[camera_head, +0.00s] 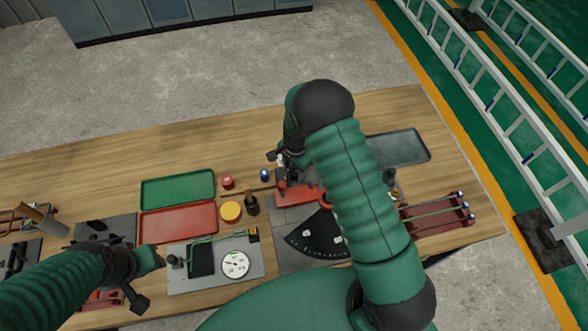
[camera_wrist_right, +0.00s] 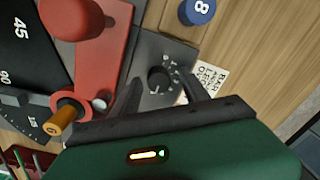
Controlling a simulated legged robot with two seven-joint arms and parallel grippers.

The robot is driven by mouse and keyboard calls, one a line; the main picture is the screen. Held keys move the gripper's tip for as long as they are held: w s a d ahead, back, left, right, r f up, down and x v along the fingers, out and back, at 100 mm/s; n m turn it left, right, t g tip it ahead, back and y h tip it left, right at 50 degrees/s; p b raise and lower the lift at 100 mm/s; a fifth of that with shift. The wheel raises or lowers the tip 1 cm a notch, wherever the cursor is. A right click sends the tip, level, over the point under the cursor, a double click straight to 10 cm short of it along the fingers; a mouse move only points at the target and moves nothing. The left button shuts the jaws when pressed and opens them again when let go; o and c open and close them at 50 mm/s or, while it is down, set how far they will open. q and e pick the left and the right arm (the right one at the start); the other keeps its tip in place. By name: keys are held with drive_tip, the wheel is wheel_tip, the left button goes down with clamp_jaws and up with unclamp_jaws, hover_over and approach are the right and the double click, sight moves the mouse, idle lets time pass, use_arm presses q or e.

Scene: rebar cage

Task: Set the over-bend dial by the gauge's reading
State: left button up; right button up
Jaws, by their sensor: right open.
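The over-bend dial (camera_wrist_right: 158,79) is a small black knob on a grey plate, with small marks beside it. My right gripper (camera_wrist_right: 160,92) is open, its two dark fingers on either side of the knob; whether they touch it I cannot tell. In the head view my right gripper (camera_head: 281,162) is over the far end of the bender, and the dial is hidden there. The gauge (camera_head: 236,264) is a round white dial with a dark needle on a grey plate; its reading is too small to tell. My left gripper (camera_head: 146,278) is low at the left, its jaws unclear.
The bender's red arm (camera_wrist_right: 98,45) and black angle scale (camera_head: 318,238) lie beside the right gripper. A blue cylinder marked 8 (camera_wrist_right: 198,10) stands close by. Green (camera_head: 178,189), red (camera_head: 180,222) and grey (camera_head: 405,148) trays lie around. A rack with bars (camera_head: 438,214) stands right.

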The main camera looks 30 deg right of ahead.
sight(296, 173)
wheel_tip(296, 173, up, 17)
drive_tip(key=b, duration=0.2)
drive_tip(key=shift+s, duration=0.25)
drive_tip(key=shift+d+f, duration=0.1)
drive_tip(key=s+a+f+n+t+b, duration=0.1)
drive_tip(key=s+a+n, duration=0.1)
drive_tip(key=s+n, duration=0.5)
drive_tip(key=s+a+f+n+t+b, duration=0.1)
drive_tip(key=s+a+f+n, duration=0.1)
drive_tip(key=s+n, duration=0.5)
drive_tip(key=s+a, duration=0.1)
drive_tip(key=s, duration=0.1)
drive_tip(key=shift+s+a, duration=0.3)
drive_tip(key=shift+w, duration=0.1)
idle(0.5)
